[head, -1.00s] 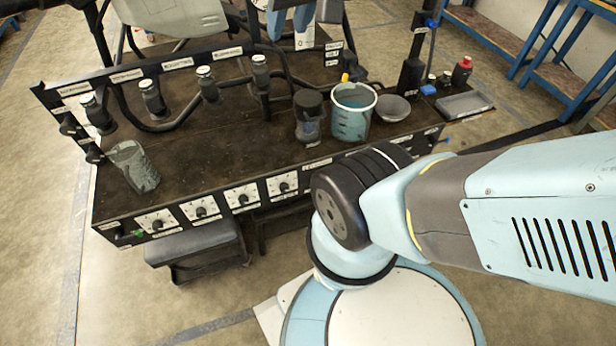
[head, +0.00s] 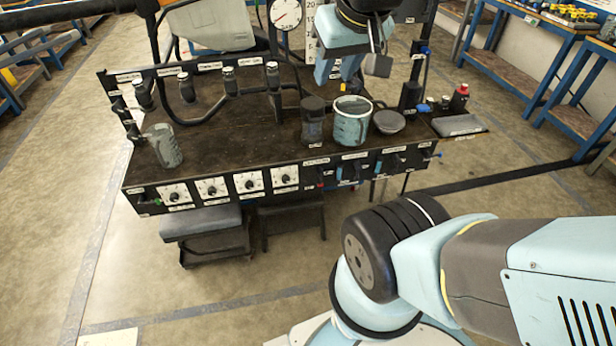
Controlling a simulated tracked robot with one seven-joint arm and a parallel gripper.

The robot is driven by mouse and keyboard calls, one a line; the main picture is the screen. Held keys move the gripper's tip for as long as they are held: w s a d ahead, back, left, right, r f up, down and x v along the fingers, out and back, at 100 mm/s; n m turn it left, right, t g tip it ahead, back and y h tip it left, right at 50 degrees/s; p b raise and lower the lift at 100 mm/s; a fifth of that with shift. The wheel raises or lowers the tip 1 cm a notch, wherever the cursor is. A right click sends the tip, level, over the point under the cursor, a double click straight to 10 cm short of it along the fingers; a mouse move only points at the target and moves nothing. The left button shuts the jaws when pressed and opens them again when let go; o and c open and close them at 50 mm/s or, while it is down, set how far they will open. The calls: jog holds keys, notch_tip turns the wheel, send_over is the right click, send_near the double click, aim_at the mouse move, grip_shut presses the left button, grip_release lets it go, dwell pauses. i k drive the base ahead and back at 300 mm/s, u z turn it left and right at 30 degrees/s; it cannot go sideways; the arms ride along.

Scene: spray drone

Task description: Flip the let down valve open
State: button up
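The dark bench (head: 235,135) carries several small black valves or fittings with pale tops along a rail at its back left. Several more small levers or valves, some blue and one red, sit on the right part of the bench's front panel (head: 345,172). Their labels are too small to read, so I cannot tell which one is the let down valve. My gripper (head: 337,78) hangs at the top, above the back of the bench behind the measuring jug. Its two blue fingers look apart with nothing between them. It touches no valve that I can see.
A clear jug (head: 163,146) stands at the left, and a dark lidded jar (head: 312,122), a measuring jug (head: 351,122) and a grey bowl (head: 389,121) at the right. A round gauge (head: 286,14) is behind. Dials line the front left. Floor before the bench is partly clear.

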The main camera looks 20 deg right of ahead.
aim_at(320, 171)
jog(key=z, duration=0.4)
jog(key=i, duration=1)
jog(key=z, duration=0.1)
jog(key=k, duration=1.1)
jog(key=u, duration=0.2)
jog(key=i, duration=0.45)
jog(key=z, duration=0.05)
